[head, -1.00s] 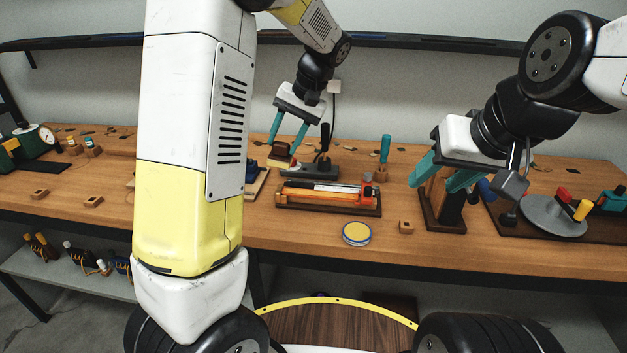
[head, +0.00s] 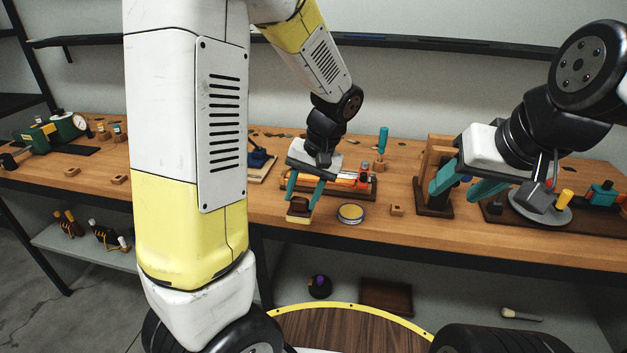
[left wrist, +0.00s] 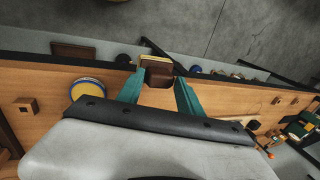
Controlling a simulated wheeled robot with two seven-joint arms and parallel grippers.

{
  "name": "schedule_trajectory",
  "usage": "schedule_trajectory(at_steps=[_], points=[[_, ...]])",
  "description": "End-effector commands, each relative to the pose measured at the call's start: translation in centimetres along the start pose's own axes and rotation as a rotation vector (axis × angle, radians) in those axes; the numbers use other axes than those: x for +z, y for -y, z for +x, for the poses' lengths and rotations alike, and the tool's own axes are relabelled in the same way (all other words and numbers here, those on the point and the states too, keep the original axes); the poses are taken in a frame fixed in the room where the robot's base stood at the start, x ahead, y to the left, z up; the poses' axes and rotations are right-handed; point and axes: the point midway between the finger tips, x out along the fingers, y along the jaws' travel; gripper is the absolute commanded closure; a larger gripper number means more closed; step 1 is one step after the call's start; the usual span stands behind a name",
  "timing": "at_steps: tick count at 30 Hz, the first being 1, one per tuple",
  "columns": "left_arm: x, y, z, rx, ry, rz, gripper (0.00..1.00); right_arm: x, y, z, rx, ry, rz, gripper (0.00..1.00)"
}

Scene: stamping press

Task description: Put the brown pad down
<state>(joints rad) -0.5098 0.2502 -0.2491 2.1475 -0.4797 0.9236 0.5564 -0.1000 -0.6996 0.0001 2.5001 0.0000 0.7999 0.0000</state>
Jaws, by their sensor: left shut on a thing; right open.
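The brown pad (head: 299,208) is a small dark brown block with a tan layer. My left gripper (head: 303,195) is shut on it near the table's front edge. The left wrist view also shows the brown pad (left wrist: 157,68) between the green fingertips, overlapping the line of the table edge. I cannot tell how far it is above the table top. My right gripper (head: 461,189) is open and empty at the right, in front of a wooden stand.
An orange tool on a dark base (head: 357,182) is behind. The table front (head: 270,218) is bare left of the pad.

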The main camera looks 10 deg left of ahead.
Motion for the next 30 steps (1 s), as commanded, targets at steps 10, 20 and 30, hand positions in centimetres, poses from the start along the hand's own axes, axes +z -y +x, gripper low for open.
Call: schedule_trajectory(at_steps=[10, 20, 30], points=[[-8.3, 1.7, 1.4, -0.001, 0.0, -0.001, 1.0, 0.0, 0.0, 0.0, 0.0, 0.0, 0.0, 0.51], [-10.7, 2.0, 2.2, -0.002, 0.003, 0.002, 1.0, 0.0, 0.0, 0.0, 0.0, 0.0, 0.0, 0.51], [-10.6, 1.1, 5.0, 0.0, -0.002, 0.0, 1.0, 0.0, 0.0, 0.0, 0.0, 0.0, 0.0, 0.51]])
